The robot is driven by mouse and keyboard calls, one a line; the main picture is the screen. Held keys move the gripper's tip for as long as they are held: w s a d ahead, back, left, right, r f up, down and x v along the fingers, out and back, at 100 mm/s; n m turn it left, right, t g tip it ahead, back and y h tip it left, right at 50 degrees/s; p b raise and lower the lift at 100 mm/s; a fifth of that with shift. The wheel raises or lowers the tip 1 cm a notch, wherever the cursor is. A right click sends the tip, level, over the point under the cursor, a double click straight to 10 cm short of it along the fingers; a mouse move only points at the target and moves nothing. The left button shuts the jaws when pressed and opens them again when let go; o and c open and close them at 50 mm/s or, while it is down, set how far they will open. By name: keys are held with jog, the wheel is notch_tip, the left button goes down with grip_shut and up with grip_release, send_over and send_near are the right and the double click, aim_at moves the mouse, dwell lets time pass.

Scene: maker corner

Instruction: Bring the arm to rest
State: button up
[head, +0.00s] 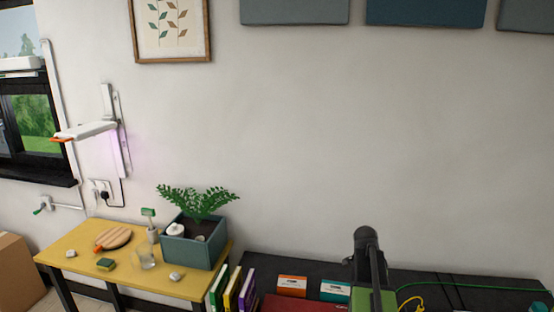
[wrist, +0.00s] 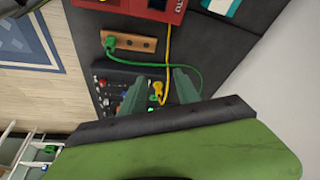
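My gripper (wrist: 160,78) shows in the wrist view as two green fingers with a clear gap between them. It looks open and holds nothing that I can see. Between and beyond the fingers, a yellow plug (wrist: 157,92) sits at a black panel (wrist: 122,72) with small coloured parts; I cannot tell how near the fingers are to it. In the head view my arm (head: 367,245) stands raised at the bottom right, over the dark bench (head: 430,283). The fingertips cannot be made out there.
A green cable (wrist: 190,62) runs from a wooden block (wrist: 130,42). A red case (wrist: 150,8) lies above it. Books (head: 235,290) stand left of my arm. A yellow table (head: 75,250) carries a planter (head: 190,250).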

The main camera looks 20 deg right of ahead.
jog(key=w+a+n+t+y, duration=0.1)
jog(key=w+a+n, duration=0.3)
jog(key=a, duration=1.1)
jog(key=w+a+n+y, duration=0.1)
jog(key=w+a+n, duration=0.3)
jog(key=a, duration=1)
jog(key=s+a+n+y, duration=0.1)
jog(key=s+a+n, duration=0.2)
jog(key=a+n, duration=0.2)
jog(key=s+a+f+n+y, duration=0.1)
jog(key=s+a+n, duration=0.2)
jog(key=a+n, duration=0.3)
jog(key=a, duration=0.5)
jog(key=shift+s+f+n, duration=0.2)
jog(key=shift+f+n, duration=0.05)
jog(key=shift+n, duration=0.05)
jog(key=shift+d, duration=0.2)
